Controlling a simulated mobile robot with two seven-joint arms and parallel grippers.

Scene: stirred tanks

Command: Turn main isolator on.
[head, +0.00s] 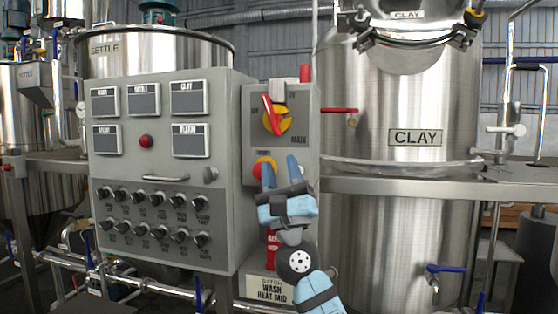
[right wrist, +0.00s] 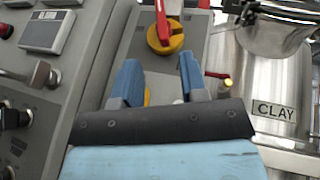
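The main isolator is a red handle on a yellow round plate (head: 275,121) on the upper part of the grey box to the right of the control panel. Its red handle (right wrist: 161,21) tilts a little from upright. Below it is an emergency-stop-like red button on a yellow base (head: 263,168), partly hidden by my gripper. My right gripper (head: 280,172) is in front of the box, below the isolator, with its blue fingers apart and pointing up. In the right wrist view the open fingers (right wrist: 157,83) have nothing visible between them. My left gripper is not in view.
The grey control panel (head: 160,228) with displays, a red button (head: 146,141) and several black knobs stands left of the box. A steel CLAY tank (head: 390,240) stands close on the right. A red-handled valve (head: 345,112) juts out beside the box.

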